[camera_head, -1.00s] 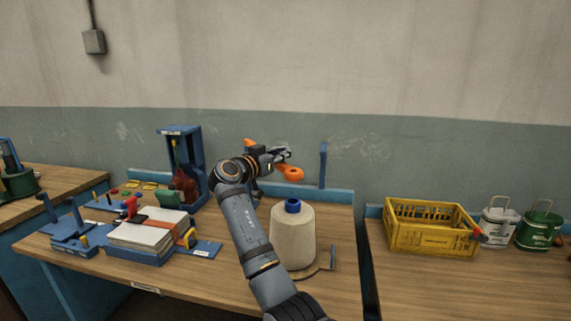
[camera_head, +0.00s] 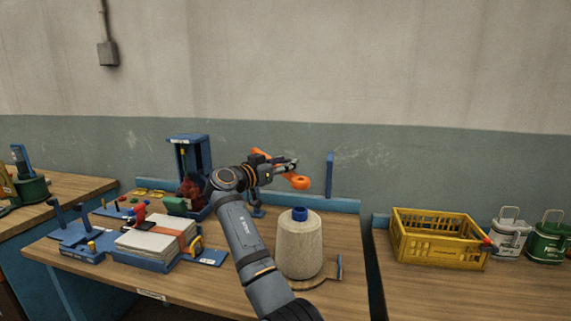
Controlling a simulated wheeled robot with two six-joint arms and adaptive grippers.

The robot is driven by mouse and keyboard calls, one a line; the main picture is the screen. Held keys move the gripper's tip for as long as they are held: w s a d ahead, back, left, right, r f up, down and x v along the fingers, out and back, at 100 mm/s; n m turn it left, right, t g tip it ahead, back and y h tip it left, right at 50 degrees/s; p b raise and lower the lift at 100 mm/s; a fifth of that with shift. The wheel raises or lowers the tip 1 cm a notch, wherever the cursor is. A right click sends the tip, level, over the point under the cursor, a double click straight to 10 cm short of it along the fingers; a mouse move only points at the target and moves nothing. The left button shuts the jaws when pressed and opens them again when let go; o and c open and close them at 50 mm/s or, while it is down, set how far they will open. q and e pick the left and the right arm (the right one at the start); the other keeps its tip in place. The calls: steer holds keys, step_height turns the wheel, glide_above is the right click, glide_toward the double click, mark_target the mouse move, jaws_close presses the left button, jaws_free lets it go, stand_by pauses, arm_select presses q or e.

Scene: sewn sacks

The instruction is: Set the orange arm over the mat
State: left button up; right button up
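The orange arm (camera_head: 301,182) reaches out above the back of the workbench, with its round end up and behind the yarn cone. Its other end shows left of my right gripper, near a blue post (camera_head: 257,210). My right gripper (camera_head: 290,164) is at the orange arm and overlaps its middle. I cannot tell whether its fingers grip the orange arm. I cannot make out a mat for certain. A thin round wooden piece (camera_head: 325,284) shows under the cone. My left gripper is not in view.
A cream yarn cone (camera_head: 299,249) with a blue top stands in front of the orange arm. At left lie a cloth stack (camera_head: 148,243) in a blue fixture and a blue stand (camera_head: 189,150). A yellow crate (camera_head: 438,240) and tins (camera_head: 508,233) stand on the right bench.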

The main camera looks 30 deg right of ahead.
steer(key=shift+w+d, duration=0.1)
steer(key=shift+d, duration=0.25)
steer(key=v, duration=0.7)
steer(key=shift+a, duration=0.3)
